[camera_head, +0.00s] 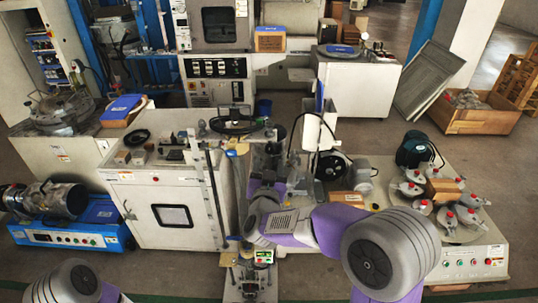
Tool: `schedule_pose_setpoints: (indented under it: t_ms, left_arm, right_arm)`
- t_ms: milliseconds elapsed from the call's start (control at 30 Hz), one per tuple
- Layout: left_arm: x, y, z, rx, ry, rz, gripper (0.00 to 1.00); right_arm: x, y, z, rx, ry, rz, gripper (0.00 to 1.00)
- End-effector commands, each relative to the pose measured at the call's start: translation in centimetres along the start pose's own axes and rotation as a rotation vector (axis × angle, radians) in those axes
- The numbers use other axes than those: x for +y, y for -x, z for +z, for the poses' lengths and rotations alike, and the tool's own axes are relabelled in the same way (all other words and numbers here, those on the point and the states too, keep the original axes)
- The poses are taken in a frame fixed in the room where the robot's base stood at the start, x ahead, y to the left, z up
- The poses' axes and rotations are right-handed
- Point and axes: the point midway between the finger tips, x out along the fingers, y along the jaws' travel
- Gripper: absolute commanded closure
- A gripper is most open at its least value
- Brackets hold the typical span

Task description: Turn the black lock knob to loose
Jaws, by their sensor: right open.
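My right arm comes in from the lower right and reaches over the middle bench. Its gripper (270,152) is at the far end, among grey machine parts, and is open. The fingers are small and partly lost against the machine. A round black wheel-like part (331,167) sits on the machine just right of the gripper, apart from it. I cannot tell whether this is the lock knob; no other knob stands out, and my arm hides part of the machine. Of my left arm only a rounded link shows at the bottom left; its gripper is out of view.
A white cabinet (166,212) with a small dark window stands left of the arm. A tile tester with several red-topped weights (447,233) is on the right. A blue-based machine (67,237) stands at far left. A wooden crate (474,119) is at back right.

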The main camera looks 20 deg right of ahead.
Motion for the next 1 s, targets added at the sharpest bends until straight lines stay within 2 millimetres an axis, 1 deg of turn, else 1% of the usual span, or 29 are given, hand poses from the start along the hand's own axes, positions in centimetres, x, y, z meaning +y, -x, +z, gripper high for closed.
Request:
schedule_pose_setpoints:
  t_ms: [33,200,333,500,733,767,1000]
  left_arm:
    - [-0.1,-0.1,0.0,0.0,0.0,0.0,0.57]
    - [-0.1,-0.3,0.0,0.0,0.0,0.0,0.57]
    - [-0.1,-0.4,0.0,0.0,0.0,0.0,0.57]
    - [-0.2,-0.4,0.0,0.0,0.0,0.0,0.57]
    - [-0.2,-0.4,0.0,0.0,0.0,0.0,0.57]
    - [-0.2,-0.4,0.0,0.0,0.0,0.0,0.57]
    - [-0.2,-0.4,0.0,0.0,0.0,0.0,0.57]
  right_arm:
    - [0.2,-1.0,0.1,0.001,0.002,0.004,0.43]
    - [0.1,-3.6,0.2,-0.001,0.002,0.001,0.43]
    - [0.0,-5.0,0.2,-0.002,0.001,-0.001,0.43]
    - [0.1,-5.8,0.2,-0.003,0.001,-0.001,0.43]
    - [0.0,-5.9,0.2,-0.004,0.001,-0.002,0.43]
    - [0.0,-5.9,0.2,-0.004,0.001,-0.002,0.46]
    - [0.0,-5.8,0.2,-0.004,0.001,-0.003,0.83]
